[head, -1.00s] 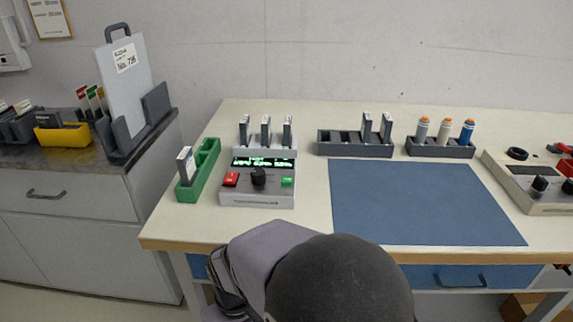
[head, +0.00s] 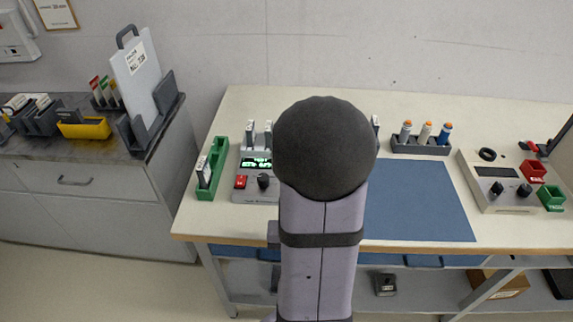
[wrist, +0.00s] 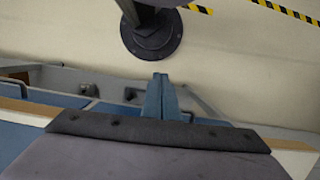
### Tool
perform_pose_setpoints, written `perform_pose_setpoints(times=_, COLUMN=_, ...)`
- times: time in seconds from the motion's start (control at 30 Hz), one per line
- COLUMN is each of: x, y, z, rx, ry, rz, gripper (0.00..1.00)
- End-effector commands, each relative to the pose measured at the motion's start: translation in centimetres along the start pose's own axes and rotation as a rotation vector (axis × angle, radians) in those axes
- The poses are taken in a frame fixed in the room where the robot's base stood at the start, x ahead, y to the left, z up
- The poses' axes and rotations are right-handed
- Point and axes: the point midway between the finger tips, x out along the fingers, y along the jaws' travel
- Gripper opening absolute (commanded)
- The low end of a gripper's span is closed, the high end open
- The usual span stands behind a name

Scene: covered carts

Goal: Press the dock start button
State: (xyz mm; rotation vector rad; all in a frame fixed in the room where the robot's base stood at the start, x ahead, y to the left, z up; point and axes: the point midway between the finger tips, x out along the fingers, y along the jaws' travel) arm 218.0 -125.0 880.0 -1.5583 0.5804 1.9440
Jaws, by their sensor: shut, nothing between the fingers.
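The dock (head: 252,196) stands at the left of the bench, with a lit green display (head: 256,163), a red button (head: 240,182) and a black knob (head: 264,182). Its right side, where a green button showed earlier, is hidden behind my arm. Upright modules stand in the dock's back row, partly covered by my arm. My gripper (wrist: 161,97) shows in the wrist view with its blue-grey fingers together and empty, the bench edge and floor beyond it. The dock is not visible in the wrist view. In the head view the gripper cannot be made out.
A green holder (head: 216,180) with one module stands left of the dock. A blue mat (head: 420,200) lies to the right. A rack of canisters (head: 420,146) is behind it. A second control box (head: 500,195) with red and green bins stands far right.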

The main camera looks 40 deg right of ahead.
Motion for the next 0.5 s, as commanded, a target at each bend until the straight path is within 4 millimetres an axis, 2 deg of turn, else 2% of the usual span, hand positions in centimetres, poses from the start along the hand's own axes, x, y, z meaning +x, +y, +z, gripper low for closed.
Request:
perform_pose_setpoints(times=0.03, x=-2.1, y=0.4, z=0.3, rx=0.043, ry=-0.009, rz=-0.016, gripper=0.0)
perform_pose_setpoints(times=0.33, x=-7.7, y=2.2, z=0.0, rx=0.294, ry=-0.045, rz=-0.13, gripper=0.0)
perform_pose_setpoints(times=0.5, x=-11.0, y=2.9, z=-0.9, rx=0.464, ry=-0.058, rz=-0.225, gripper=0.0)
